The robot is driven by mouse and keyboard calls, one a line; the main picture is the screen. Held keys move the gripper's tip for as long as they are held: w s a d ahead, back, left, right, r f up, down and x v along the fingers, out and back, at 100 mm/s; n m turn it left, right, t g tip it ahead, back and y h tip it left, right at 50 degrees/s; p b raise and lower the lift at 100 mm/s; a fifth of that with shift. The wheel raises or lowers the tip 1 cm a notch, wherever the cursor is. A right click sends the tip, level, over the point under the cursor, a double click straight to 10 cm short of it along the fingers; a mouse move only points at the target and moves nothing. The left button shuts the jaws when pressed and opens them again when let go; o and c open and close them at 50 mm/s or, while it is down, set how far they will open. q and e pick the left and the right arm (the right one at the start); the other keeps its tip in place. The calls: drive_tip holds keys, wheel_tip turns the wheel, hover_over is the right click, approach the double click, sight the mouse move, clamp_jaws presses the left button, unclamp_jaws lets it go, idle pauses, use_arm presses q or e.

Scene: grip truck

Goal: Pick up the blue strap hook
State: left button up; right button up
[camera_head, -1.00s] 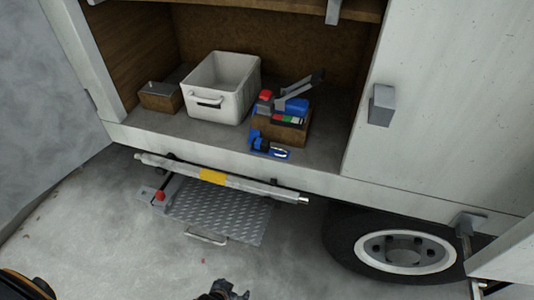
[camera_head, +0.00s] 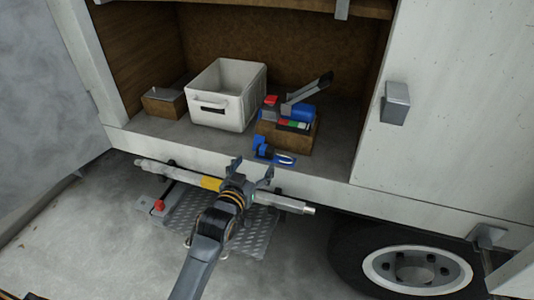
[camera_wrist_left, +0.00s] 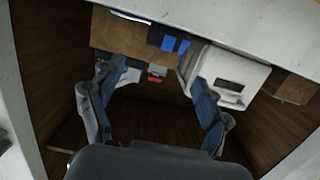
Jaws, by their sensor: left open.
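The blue strap hook (camera_head: 262,151), blue with a silver loop, lies on the grey floor of the truck compartment near its front edge, just before a small wooden box (camera_head: 301,140). My left gripper (camera_head: 253,170) is open and empty, in front of the compartment edge and slightly to the left of the hook. Its fingers point toward the compartment. In the left wrist view the open fingers (camera_wrist_left: 151,72) frame the compartment; blue pieces (camera_wrist_left: 169,43) show beyond them, but I cannot tell whether they are the hook. My right gripper is not in view.
A white crate (camera_head: 218,119) stands left of the wooden box, which holds blue, red and grey items. Another small wooden box (camera_head: 160,103) is farther left. A grey bar (camera_head: 160,173) and metal step (camera_head: 258,240) lie below the edge; a wheel (camera_head: 417,270) is at right.

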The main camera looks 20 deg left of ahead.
sight(264, 151)
use_arm(q)
drive_tip(key=shift+w+d+f+p, duration=0.1)
drive_tip(key=shift+w+f, duration=0.3)
drive_tip(key=shift+w, duration=1.35)
drive_tip(key=shift+w+a+f+p, duration=0.1)
drive_tip(key=shift+w+f, duration=0.3)
drive_tip(key=shift+w, duration=1.3)
drive_tip(key=shift+w+d+f+p, duration=0.1)
drive_tip(key=shift+w+f, duration=0.3)
drive_tip(key=shift+w, duration=1.35)
drive_tip(key=c, duration=1.3)
